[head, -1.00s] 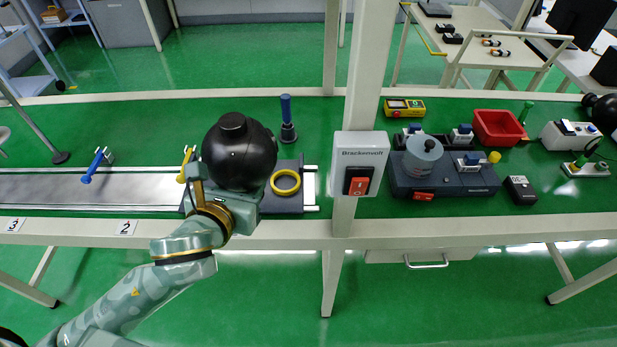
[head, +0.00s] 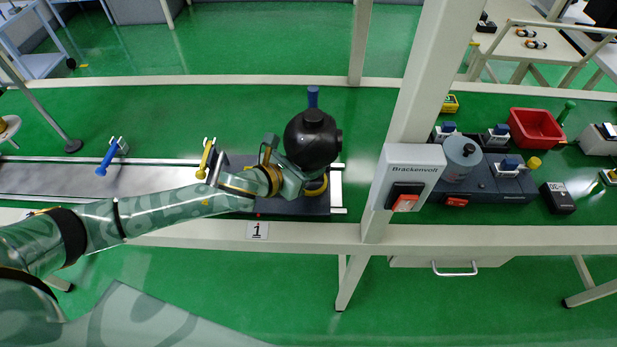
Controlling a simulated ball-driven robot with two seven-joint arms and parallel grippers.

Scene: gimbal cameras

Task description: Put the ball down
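The black ball (head: 312,138) has a knob on top and is in the head view, over the right end of a dark pad (head: 290,207) on the workbench. A yellow ring (head: 316,188) lies on that pad, partly hidden by the ball and my gripper. My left gripper (head: 290,168) reaches in from the left and is shut on the ball at its lower left side; its fingertips are mostly hidden. I cannot tell whether the ball touches the ring. My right gripper is not in view.
A post with a switch box (head: 408,177) rises to the right. Blue (head: 112,155) and yellow (head: 206,158) levers stand left along a metal rail. A red bin (head: 536,128) sits far right. Green surface behind the rail is clear.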

